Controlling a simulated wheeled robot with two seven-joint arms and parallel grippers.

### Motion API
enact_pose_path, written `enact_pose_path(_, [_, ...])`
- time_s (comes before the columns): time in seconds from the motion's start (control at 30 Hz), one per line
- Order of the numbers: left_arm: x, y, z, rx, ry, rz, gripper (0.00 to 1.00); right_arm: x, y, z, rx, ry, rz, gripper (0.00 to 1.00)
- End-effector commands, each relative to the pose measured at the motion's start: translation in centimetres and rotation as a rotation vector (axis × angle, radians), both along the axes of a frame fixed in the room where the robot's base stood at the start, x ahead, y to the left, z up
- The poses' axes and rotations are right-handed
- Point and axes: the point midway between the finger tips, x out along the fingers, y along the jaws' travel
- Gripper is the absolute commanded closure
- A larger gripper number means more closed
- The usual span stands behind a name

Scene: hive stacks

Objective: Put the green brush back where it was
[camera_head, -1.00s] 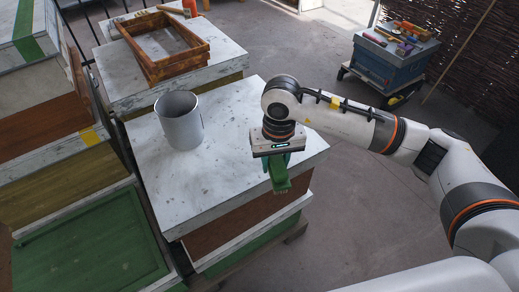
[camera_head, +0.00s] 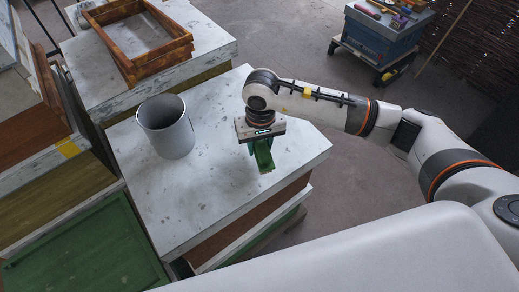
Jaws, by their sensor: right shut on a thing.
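The green brush (camera_head: 263,156) hangs below my right gripper (camera_head: 260,142), which is shut on it. Gripper and brush are over the right part of the white hive top (camera_head: 225,195); I cannot tell whether the brush touches the surface. A grey open-topped cylinder (camera_head: 168,135) stands upright on the same hive top, to the left of the brush and apart from it. My left gripper is not in view.
A wooden frame box (camera_head: 130,68) sits on another white hive stack at the back left. A blue hive box (camera_head: 375,40) on a wheeled stand holds several small items at the upper right. A green panel (camera_head: 90,258) lies at the lower left. The hive top around the brush is clear.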

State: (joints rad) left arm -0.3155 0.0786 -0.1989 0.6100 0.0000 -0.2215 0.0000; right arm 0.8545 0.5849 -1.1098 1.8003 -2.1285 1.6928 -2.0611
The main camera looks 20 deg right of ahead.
Motion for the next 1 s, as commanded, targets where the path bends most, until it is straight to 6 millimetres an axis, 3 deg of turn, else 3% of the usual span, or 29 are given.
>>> enact_pose_path(0.27, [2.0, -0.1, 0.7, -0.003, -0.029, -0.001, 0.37, -0.1, 0.0, -3.4, -0.001, 0.002, -0.001, 0.85])
enact_pose_path(0.4, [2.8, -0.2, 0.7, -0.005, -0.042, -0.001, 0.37, 0.0, 0.0, -3.6, -0.001, 0.000, 0.001, 0.85])
enact_pose_path(0.63, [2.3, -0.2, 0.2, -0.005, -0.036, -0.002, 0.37, 0.0, 0.0, -4.0, -0.001, -0.001, 0.000, 0.85])
enact_pose_path(0.67, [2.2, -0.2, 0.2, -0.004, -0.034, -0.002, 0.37, 0.0, 0.0, -4.0, -0.002, -0.001, 0.000, 0.62])
enact_pose_path(0.77, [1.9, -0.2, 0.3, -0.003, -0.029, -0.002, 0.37, 0.0, 0.0, -3.9, -0.002, 0.000, 0.000, 0.46])
enact_pose_path(0.8, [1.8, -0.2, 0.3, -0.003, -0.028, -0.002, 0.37, 0.0, 0.0, -3.9, -0.002, 0.000, 0.000, 0.42])
enact_pose_path(1.0, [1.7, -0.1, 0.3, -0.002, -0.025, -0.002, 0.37, 0.0, 0.0, -3.8, -0.001, 0.000, 0.000, 0.42])
